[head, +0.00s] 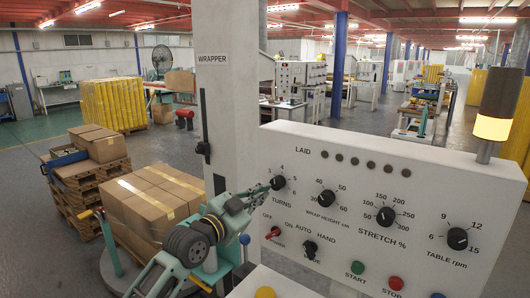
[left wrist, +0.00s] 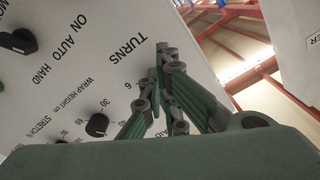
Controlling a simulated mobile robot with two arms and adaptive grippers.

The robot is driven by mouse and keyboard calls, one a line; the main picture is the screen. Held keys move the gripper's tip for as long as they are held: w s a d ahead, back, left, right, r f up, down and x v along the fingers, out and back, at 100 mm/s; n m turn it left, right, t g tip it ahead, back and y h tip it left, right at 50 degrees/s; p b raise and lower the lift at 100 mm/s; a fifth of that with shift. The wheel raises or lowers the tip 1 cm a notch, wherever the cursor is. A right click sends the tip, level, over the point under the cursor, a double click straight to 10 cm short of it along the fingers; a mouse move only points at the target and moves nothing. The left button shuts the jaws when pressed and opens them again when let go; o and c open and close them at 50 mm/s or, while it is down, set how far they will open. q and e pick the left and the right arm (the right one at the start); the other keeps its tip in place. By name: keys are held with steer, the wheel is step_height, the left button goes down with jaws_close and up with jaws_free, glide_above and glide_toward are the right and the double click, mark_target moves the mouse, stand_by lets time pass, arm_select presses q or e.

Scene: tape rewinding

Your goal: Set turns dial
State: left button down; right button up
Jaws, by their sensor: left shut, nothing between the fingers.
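The turns dial (head: 278,183) is a small black knob at the upper left of the white control panel (head: 400,155), above the word TURNS. Numbers ring it; its pointer is too small to read. My left gripper (head: 262,189) reaches up from the lower left, fingertips at the knob's left side. Whether they touch it I cannot tell. In the left wrist view the fingers (left wrist: 166,72) are closed together with nothing between them, in front of the panel near TURNS and the 6. They hide the turns dial there. My right gripper is out of view.
The wrap height knob (head: 328,198), stretch knob (head: 385,216) and table rpm knob (head: 457,238) lie to the right. A red switch (head: 273,232) and an auto/hand switch (head: 310,247) sit below. Stacked cartons (head: 155,200) stand behind my left arm.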

arm_select(q)
steer(key=p+v, duration=0.1)
steer(key=v, duration=0.3)
steer(key=shift+a, duration=0.1)
